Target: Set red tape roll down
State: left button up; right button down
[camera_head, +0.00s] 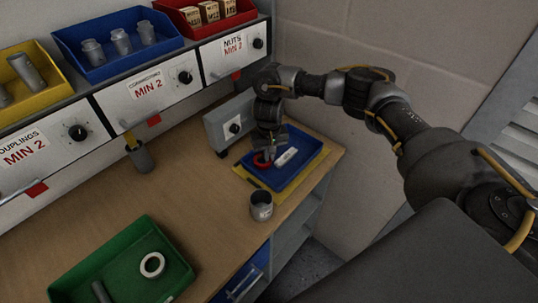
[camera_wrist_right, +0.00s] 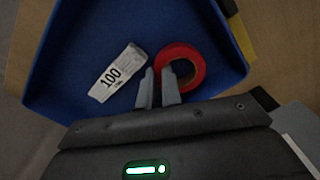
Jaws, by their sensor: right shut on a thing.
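The red tape roll (camera_wrist_right: 191,58) is in the blue tray (camera_wrist_right: 60,75) area, near the tray's right side in the wrist view. My right gripper (camera_wrist_right: 160,86) is shut on the roll's near-left wall, with one finger in the hole and one outside. In the head view, my right gripper (camera_head: 266,156) reaches down into the blue tray (camera_head: 283,178), with the red roll (camera_head: 260,161) at its fingertips. I cannot tell whether the roll touches the tray floor. My left gripper is not in view.
A white packet marked 100 (camera_wrist_right: 116,72) lies in the blue tray beside the roll. A grey cup (camera_head: 261,207) stands before the tray. A green tray (camera_head: 122,269) holds a white ring (camera_head: 152,265). A grey box (camera_head: 229,125) stands behind. The middle bench is clear.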

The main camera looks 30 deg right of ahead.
jog(key=shift+f, duration=0.1)
jog(key=c, duration=1.9)
grip_release()
notch_tip(320, 180, up, 12)
jog(key=shift+r, duration=0.15)
jog(key=shift+p, duration=0.3)
